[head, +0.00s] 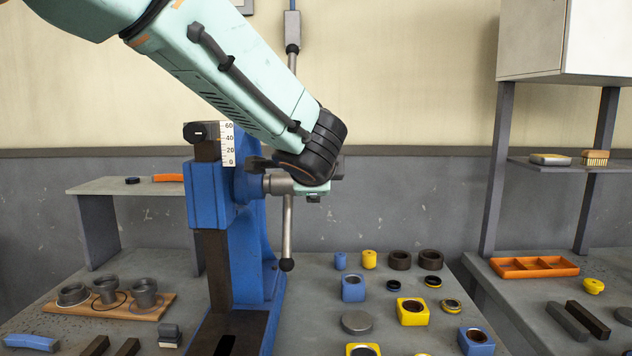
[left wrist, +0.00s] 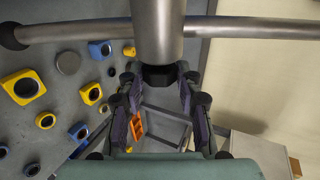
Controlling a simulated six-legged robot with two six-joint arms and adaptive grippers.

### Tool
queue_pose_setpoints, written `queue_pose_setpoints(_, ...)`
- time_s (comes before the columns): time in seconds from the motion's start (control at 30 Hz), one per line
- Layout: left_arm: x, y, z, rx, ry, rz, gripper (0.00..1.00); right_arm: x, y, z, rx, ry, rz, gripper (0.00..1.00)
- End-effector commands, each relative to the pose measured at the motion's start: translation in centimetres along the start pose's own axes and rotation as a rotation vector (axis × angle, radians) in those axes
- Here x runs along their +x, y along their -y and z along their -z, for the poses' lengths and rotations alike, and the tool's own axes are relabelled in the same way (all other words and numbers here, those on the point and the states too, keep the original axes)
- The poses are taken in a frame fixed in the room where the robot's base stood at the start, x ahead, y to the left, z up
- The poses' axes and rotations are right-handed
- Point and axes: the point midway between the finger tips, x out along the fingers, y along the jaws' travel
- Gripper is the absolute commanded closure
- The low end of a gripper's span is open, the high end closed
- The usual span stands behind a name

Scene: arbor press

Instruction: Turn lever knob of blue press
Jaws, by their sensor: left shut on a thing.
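The blue press (head: 206,196) stands left of centre in the head view, with a white scale at its top. Its grey lever bar (head: 287,228) is nearly upright, with a dark ball knob (head: 292,47) at the top and another (head: 287,264) at the bottom. The bar passes through a grey cylindrical hub (head: 280,184). In the left wrist view, the hub (left wrist: 157,30) ends in a dark faceted piece (left wrist: 160,76). My left gripper (left wrist: 160,84) is shut on this dark piece, one finger on each side. In the head view my wrist largely hides the grip.
Several blue, yellow and dark parts, including a yellow block (head: 412,311), lie on the bench right of the press. A wooden board (head: 105,304) with grey cups lies left. An orange tray (head: 535,267) sits on the right bench, below a shelf (head: 570,168).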

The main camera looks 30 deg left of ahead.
Motion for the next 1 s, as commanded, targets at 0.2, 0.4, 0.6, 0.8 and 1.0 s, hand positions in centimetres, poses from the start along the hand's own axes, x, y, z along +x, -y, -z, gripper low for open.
queue_pose_setpoints(0.2,0.0,-0.2,-0.1,0.004,0.003,0.098,0.97,1.0,0.0,0.0,0.000,0.000,0.000,0.60)
queue_pose_setpoints(0.4,0.1,-0.6,0.0,0.003,-0.001,0.193,0.97,2.5,0.0,0.0,0.000,0.000,0.000,0.60)
queue_pose_setpoints(0.6,0.2,-1.0,0.0,0.001,-0.004,0.303,0.97,4.5,0.0,0.0,0.000,0.000,0.000,0.60)
queue_pose_setpoints(0.8,0.3,-1.2,0.1,0.000,-0.004,0.404,0.97,6.6,-0.1,0.0,0.000,0.000,0.000,0.60)
queue_pose_setpoints(1.0,0.4,-1.2,0.1,-0.001,-0.005,0.477,0.97,8.2,-0.1,0.0,0.000,0.000,0.000,0.60)
